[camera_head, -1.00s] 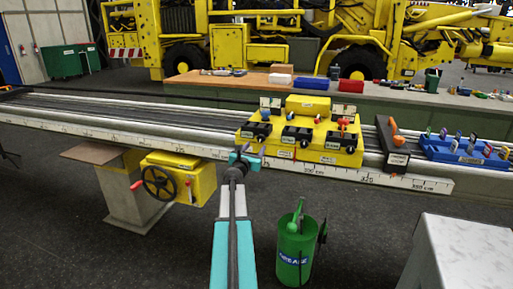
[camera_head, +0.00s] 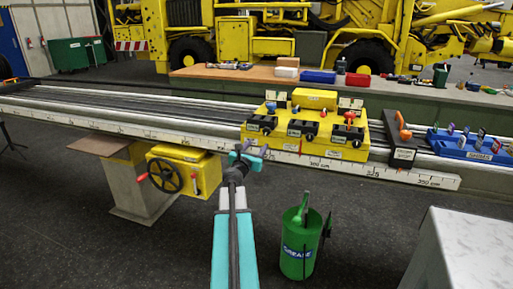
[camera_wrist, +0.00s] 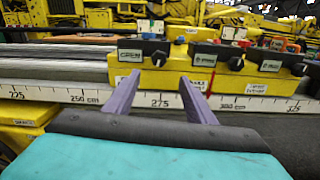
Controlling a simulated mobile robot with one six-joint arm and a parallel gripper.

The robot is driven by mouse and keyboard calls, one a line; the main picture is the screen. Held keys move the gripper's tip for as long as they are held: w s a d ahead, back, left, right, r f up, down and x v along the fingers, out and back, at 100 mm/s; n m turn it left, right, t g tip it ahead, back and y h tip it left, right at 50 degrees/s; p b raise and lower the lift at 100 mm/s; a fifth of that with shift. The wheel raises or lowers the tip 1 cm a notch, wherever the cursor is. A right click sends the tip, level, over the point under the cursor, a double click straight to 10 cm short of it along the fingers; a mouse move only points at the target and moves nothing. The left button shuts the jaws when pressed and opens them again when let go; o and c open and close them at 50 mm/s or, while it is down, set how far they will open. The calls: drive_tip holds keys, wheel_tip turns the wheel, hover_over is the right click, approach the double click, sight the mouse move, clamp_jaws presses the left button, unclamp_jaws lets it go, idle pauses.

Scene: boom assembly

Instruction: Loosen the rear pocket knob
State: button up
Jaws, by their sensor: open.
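A yellow carriage (camera_head: 300,145) sits on the long rail and bears a row of black blocks with white labels and small knobs. In the wrist view these are a left block (camera_wrist: 142,54), a middle block (camera_wrist: 217,59) and a right block (camera_wrist: 272,65). Blue and orange-red knobs (camera_head: 323,112) show on top in the head view. I cannot read the labels well enough to tell which is the rear pocket knob. My gripper (camera_head: 248,152) is open and empty in front of the carriage's left end. In the wrist view its purple fingers (camera_wrist: 160,82) are spread below the blocks, apart from the knobs.
A scale strip (camera_head: 385,171) runs along the rail's front. A black stop with an orange lever (camera_head: 403,150) and a blue tray (camera_head: 465,147) stand to the right. A yellow handwheel box (camera_head: 200,176) hangs at left. A green grease bucket (camera_head: 300,258) stands on the floor.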

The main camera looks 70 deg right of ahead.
sight(266, 132)
drive_tip(key=shift+r, duration=0.1)
drive_tip(key=a+n+p, duration=0.1)
drive_tip(key=p, duration=0.2)
drive_tip(key=shift+d, duration=0.15)
idle(0.4)
drive_tip(key=shift+w+d+p, duration=0.2)
drive_tip(key=shift+d+p, duration=0.2)
drive_tip(key=shift+d, duration=3)
drive_tip(key=shift+w+d+p, duration=0.2)
drive_tip(key=shift+d+p, duration=0.2)
drive_tip(key=shift+d, duration=3)
drive_tip(key=c, duration=1)
drive_tip(key=shift+n+p, duration=0.4)
drive_tip(key=shift+n, duration=0.3)
